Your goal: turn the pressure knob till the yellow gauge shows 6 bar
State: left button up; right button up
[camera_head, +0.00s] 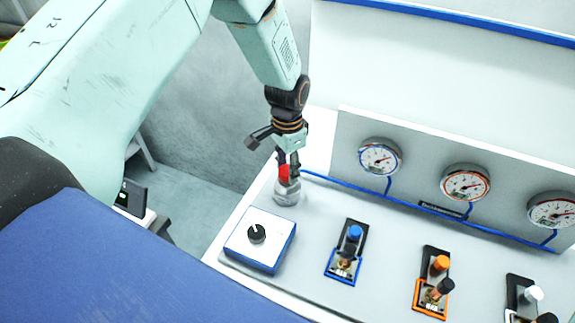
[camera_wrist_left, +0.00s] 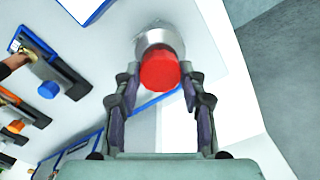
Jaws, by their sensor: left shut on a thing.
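A red knob (camera_head: 284,173) stands on a round silver base (camera_head: 286,194) at the back left of the grey panel. My left gripper (camera_head: 288,172) comes down from above and is shut on the red knob. In the left wrist view the red knob (camera_wrist_left: 160,70) sits between the two fingers, in front of its silver base (camera_wrist_left: 160,38). Three round gauges stand on the upright plate: one with a blue rim (camera_head: 380,157), one with an orange-red rim (camera_head: 465,183) and a pale one (camera_head: 552,211) at the right edge. No clearly yellow gauge shows, and the dial figures are too small to read.
A blue-edged white box with a black knob (camera_head: 256,234) stands in front of the red knob. Valves with blue (camera_head: 349,250), orange (camera_head: 436,280) and white (camera_head: 530,296) caps line the panel. A blue pipe (camera_head: 340,184) runs below the gauges.

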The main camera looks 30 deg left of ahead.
aim_at(287, 170)
pick_arm(q)
jog(key=shift+w+r+n, duration=0.15)
jog(key=shift+n, duration=0.95)
jog(key=shift+w+r+n, duration=0.1)
jog(key=shift+w+n, duration=0.05)
jog(key=shift+n, duration=0.95)
jog(key=o, duration=0.8)
jog(key=shift+c, duration=0.2)
jog(key=o, duration=0.4)
jog(key=shift+s+f, duration=0.15)
jog(key=shift+s, duration=0.1)
notch_tip(287, 170, up, 12)
notch_tip(287, 170, down, 12)
jog(key=shift+f, duration=0.1)
